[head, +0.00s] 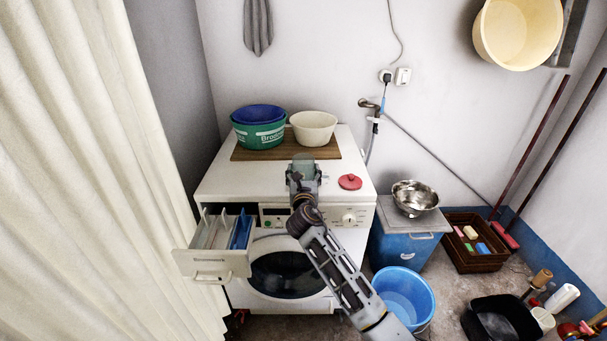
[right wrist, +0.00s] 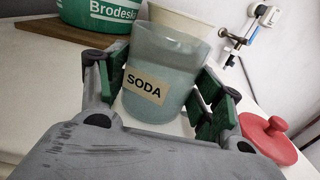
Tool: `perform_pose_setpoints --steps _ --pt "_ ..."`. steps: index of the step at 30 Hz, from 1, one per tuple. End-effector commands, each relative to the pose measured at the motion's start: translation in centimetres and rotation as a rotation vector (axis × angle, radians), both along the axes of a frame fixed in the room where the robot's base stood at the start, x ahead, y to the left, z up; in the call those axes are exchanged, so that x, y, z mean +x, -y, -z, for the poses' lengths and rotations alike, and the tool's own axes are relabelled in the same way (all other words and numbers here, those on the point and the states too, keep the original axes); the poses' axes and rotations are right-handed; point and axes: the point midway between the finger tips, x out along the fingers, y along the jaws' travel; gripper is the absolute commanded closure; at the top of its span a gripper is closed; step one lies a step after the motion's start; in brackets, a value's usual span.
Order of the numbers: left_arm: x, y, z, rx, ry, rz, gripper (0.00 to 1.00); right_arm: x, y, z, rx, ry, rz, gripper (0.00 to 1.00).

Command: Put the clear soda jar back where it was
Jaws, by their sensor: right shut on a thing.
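The clear soda jar (right wrist: 160,72) has a tan SODA label and no lid on it. My right gripper (head: 303,172) is shut on the jar above the front part of the washing machine top (head: 225,185). In the right wrist view the green-padded fingers of my right gripper (right wrist: 160,90) sit on both sides of the jar, which looks slightly tilted. In the head view the jar (head: 303,160) shows just past the fingers. I cannot tell whether its base touches the top. A red lid (head: 350,182) lies on the machine top, right of the jar. My left gripper is not in view.
A wooden board (head: 240,153) at the back of the machine top bears green and blue basins (head: 258,135) and a cream bowl (head: 314,128). The detergent drawer (head: 212,262) is pulled open at the left front. A blue box with a steel bowl (head: 415,197) stands right.

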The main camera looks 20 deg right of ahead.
Motion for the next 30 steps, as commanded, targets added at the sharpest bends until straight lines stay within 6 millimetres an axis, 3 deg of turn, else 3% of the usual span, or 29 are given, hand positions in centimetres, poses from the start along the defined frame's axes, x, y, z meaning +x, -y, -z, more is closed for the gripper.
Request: perform_pose_setpoints --steps 2,3,7,22,30 --pt "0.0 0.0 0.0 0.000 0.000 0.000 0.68 0.0 0.0 0.2 -0.001 0.001 0.000 0.63" --pt "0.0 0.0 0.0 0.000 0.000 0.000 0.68 0.0 0.0 0.2 -0.001 0.000 0.000 0.30" --pt "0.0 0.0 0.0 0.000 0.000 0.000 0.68 0.0 0.0 0.2 -0.001 0.000 0.000 0.13" --pt "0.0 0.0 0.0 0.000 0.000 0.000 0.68 0.0 0.0 -0.1 0.001 0.000 0.000 0.12" --pt "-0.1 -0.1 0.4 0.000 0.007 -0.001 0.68 -1.8 -0.5 -0.1 -0.002 -0.002 -0.001 0.12"
